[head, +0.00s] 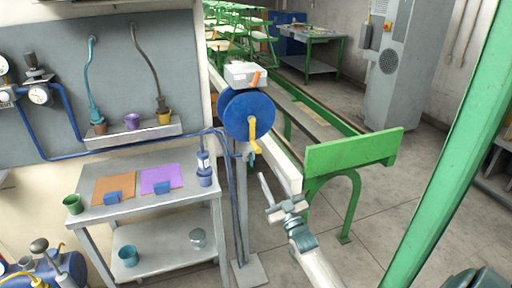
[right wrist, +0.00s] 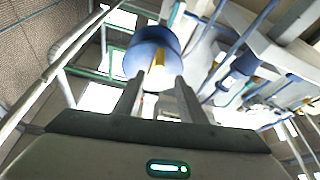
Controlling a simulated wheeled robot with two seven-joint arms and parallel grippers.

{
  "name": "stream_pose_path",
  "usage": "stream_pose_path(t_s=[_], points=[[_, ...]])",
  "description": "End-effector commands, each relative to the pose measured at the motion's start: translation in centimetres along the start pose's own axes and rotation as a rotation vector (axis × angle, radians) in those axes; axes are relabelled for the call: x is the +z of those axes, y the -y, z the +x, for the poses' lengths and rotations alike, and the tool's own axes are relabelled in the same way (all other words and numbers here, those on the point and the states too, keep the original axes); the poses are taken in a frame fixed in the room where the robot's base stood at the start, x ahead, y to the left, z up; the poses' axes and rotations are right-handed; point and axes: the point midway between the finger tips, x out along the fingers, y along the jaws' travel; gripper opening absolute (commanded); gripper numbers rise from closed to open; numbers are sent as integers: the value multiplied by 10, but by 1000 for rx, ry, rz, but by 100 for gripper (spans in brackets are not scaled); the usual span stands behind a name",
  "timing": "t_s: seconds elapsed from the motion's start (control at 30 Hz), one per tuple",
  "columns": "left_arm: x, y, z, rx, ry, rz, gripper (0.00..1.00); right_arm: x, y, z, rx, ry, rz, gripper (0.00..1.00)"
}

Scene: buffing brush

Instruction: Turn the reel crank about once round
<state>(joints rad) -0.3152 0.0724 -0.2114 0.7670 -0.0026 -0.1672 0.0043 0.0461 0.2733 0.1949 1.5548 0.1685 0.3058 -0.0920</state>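The blue reel (head: 248,114) is mounted on a grey post, below a white box. Its yellow crank (head: 253,136) hangs down from the hub on the front face. My right gripper (head: 276,192) is below and to the right of the crank, apart from it. In the right wrist view, the two fingers stand apart with nothing held between them. The yellow crank (right wrist: 157,72) shows ahead, between the fingertips, with the blue reel (right wrist: 150,45) behind it. My left gripper is not in view.
A grey two-shelf cart (head: 150,208) with cups and coloured sheets stands left of the post. A green-ended rail bench (head: 350,152) is behind and right of my right gripper. A green post (head: 450,150) crosses the right side. Blue hoses run along the wall panel.

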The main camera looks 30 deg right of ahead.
Motion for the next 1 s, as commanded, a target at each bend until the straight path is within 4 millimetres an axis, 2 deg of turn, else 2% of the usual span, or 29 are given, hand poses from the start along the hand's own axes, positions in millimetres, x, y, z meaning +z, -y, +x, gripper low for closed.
stream_pose_path(t_s=[0.03, 0.5, 0.7, 1.0], points=[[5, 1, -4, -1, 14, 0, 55, -3, -1, 11, 1, -1, -1, 37], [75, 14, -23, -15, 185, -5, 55, -2, -1, 95, 1, 0, -1, 37], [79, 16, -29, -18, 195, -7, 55, -1, 0, 121, 0, -1, 0, 37], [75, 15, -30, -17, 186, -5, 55, 0, 0, 135, 0, 1, 0, 37]])
